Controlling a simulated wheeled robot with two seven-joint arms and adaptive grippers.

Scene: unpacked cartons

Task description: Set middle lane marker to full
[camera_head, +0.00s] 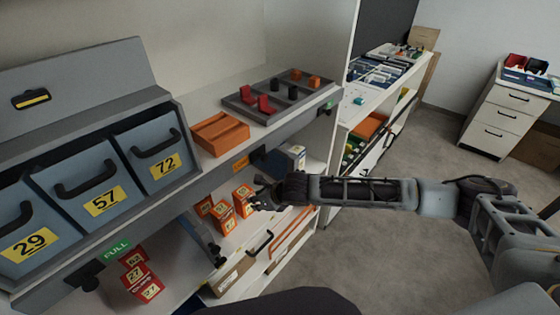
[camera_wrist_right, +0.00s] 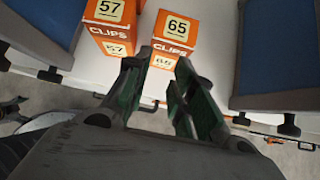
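The middle lane marker (camera_head: 240,163) is a small orange label on the grey shelf edge; its lettering is too small to read. The left marker (camera_head: 116,250) is green and reads FULL. The right marker (camera_head: 328,106) is also green. My right gripper (camera_head: 262,196) is below and slightly right of the middle marker, in front of orange clip boxes (camera_head: 241,200). In the right wrist view its fingers (camera_wrist_right: 160,75) are apart, with clip box 65 (camera_wrist_right: 176,28) beyond them. Whether they touch the box is unclear. My left gripper is not in view.
Blue-grey bins (camera_head: 103,190) stand on the upper shelf, beside an orange tray (camera_head: 219,133) and a grey tray (camera_head: 247,106). Red boxes (camera_head: 142,282) sit in the left lane. Blue lane dividers (camera_wrist_right: 276,50) flank the gripper.

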